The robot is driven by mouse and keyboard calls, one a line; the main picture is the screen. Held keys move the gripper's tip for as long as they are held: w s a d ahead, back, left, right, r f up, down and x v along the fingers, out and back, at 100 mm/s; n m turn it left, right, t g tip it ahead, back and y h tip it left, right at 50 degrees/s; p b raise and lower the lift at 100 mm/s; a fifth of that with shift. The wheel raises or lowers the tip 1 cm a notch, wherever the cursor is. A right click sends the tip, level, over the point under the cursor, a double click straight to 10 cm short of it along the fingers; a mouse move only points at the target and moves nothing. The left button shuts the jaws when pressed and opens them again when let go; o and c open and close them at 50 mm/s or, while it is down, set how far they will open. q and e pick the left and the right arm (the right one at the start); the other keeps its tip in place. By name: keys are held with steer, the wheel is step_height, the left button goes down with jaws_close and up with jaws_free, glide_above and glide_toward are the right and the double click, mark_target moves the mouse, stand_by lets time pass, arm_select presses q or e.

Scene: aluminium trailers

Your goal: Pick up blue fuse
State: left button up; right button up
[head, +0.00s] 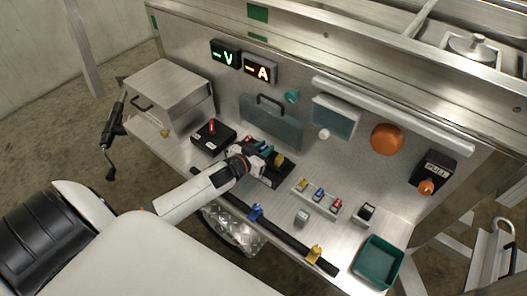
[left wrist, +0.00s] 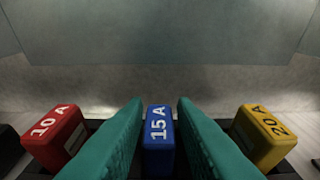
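The blue fuse (left wrist: 158,140), marked 15 A, stands upright in a dark holder, between a red 10 A fuse (left wrist: 55,137) and a yellow 20 A fuse (left wrist: 265,135). My left gripper (left wrist: 160,125) has its two teal fingers on either side of the blue fuse, with narrow gaps, so it looks open around it. In the head view my left gripper (head: 265,150) is over the dark fuse holder (head: 274,179), beside the yellow fuse (head: 279,160), and hides much of the row. My right gripper is not in view.
A black box with a red knob (head: 212,132) is left of the holder. Small coloured pieces on a pale strip (head: 328,208), a black rail (head: 285,238) and a green tray (head: 378,262) lie to the right. A panel with a handle (head: 272,124) stands behind.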

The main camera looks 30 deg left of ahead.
mark_target(263, 148)
arm_select(q)
jaws_close()
steer(key=shift+r, duration=0.15)
steer(key=shift+r, duration=0.25)
steer(key=r, duration=0.2)
steer(key=shift+s+r, duration=0.25)
steer(key=shift+r, duration=0.15)
steer(key=s, duration=0.5)
steer(key=s+a, duration=0.1)
steer(key=s, duration=1.1)
steer(key=shift+s+a, duration=0.25)
